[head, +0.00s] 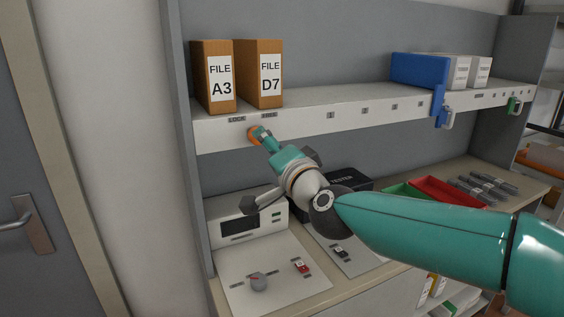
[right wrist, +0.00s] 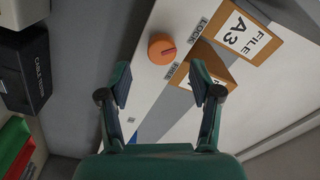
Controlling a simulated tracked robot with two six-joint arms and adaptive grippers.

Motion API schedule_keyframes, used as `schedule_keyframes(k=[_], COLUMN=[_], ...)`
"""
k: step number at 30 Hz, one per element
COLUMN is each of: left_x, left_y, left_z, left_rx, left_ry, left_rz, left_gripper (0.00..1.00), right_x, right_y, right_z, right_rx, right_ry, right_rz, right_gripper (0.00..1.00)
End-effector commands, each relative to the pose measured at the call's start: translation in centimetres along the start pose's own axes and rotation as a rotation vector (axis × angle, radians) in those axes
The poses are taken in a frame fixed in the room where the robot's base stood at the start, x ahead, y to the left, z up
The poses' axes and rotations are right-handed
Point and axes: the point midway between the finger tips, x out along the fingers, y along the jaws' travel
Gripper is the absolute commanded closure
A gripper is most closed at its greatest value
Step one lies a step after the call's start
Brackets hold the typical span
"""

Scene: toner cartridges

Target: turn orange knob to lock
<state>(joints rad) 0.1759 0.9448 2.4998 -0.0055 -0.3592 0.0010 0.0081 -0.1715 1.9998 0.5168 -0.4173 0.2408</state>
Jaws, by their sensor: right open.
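The orange knob (head: 254,136) sits on the front face of the white shelf, below the LOCK and FREE labels, partly hidden by my right gripper (head: 264,138). In the right wrist view the orange knob (right wrist: 158,45) shows whole, with a dark red mark on its face toward the label side. The LOCK label (right wrist: 198,29) and the FREE label (right wrist: 171,72) are beside it. My right gripper (right wrist: 160,72) is open and empty, its two fingers spread, with the knob ahead of the gap between them. Contact cannot be told. My left gripper is not in view.
File boxes A3 (head: 213,80) and D7 (head: 259,76) stand on the shelf above the knob. A blue box (head: 419,70) and white boxes are farther right. Below are a black tester (head: 345,178), a red tray (head: 450,190) and a panel with small switches.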

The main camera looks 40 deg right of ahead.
Motion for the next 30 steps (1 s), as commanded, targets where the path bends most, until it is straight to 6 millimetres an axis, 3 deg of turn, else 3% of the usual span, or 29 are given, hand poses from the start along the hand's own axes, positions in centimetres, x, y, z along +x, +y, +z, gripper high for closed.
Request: schedule_keyframes(k=[6,12,30], left_x=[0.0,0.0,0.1], left_y=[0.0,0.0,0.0], left_z=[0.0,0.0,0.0], left_rx=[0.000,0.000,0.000], left_ry=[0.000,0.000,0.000], left_rz=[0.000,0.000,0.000], left_gripper=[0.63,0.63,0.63], right_x=[-4.4,-6.5,-6.8], right_y=[0.1,0.1,0.2], right_z=[0.1,0.1,0.1], right_rx=[0.001,0.000,0.000], right_ry=[-0.002,-0.002,-0.003], right_rz=[-0.001,0.001,0.002], right_gripper=[0.36,0.36,0.36])
